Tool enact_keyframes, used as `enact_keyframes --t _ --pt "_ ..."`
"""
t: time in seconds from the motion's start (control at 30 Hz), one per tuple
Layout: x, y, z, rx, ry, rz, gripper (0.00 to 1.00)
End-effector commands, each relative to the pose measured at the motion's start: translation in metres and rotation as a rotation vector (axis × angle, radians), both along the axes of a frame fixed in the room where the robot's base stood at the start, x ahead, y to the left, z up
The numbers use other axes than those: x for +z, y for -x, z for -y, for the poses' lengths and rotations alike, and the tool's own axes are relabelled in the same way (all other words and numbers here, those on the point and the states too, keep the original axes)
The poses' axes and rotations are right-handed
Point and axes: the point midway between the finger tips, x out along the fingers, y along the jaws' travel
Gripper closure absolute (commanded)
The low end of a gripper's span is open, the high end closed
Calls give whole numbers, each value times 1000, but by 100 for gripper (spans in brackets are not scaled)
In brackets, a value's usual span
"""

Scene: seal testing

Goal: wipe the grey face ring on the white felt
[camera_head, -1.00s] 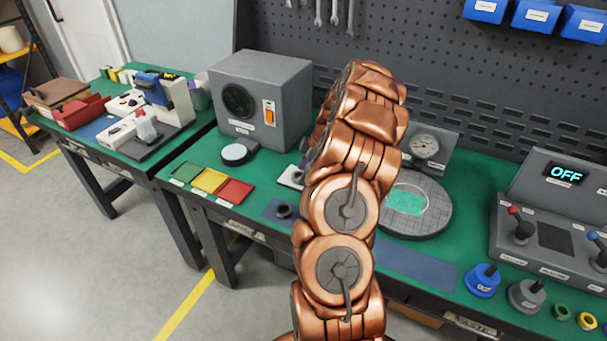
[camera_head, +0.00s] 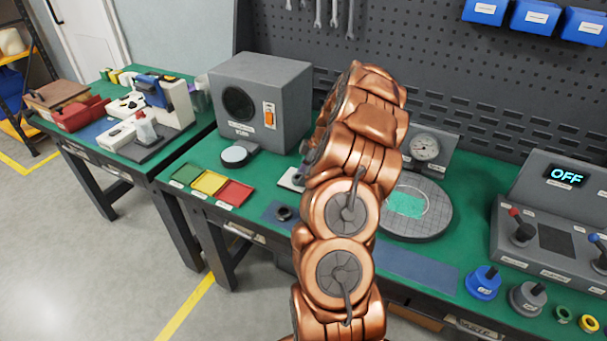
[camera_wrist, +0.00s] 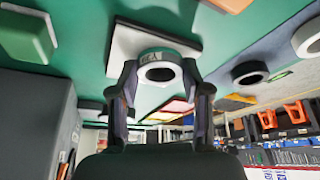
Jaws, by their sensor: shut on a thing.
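The grey face ring (camera_wrist: 160,72) is between the fingertips of my gripper (camera_wrist: 160,80) in the wrist view, with its dark round opening facing the camera. My gripper is shut on it. The white felt (camera_wrist: 122,42) is a square pad directly behind the ring in that view; the ring overlaps one side of it. I cannot tell whether ring and felt touch. In the head view a corner of the white felt (camera_head: 289,179) shows left of my arm, which hides the ring and the fingertips.
A dark ring (camera_head: 284,213) lies on the blue mat near the bench's front edge. Green, yellow and red trays (camera_head: 233,192) are left of the felt. A grey box (camera_head: 290,100) stands behind. A round grey plate (camera_head: 435,205) with a gauge behind it is right of my arm.

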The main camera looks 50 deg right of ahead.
Motion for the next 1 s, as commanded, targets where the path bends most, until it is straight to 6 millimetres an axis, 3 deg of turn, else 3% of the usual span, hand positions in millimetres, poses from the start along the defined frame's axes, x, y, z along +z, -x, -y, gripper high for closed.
enact_keyframes --t 0.17,1.0 --pt "0 0 0 0 0 0 86" --pt "12 -1 0 2 1 1 86"
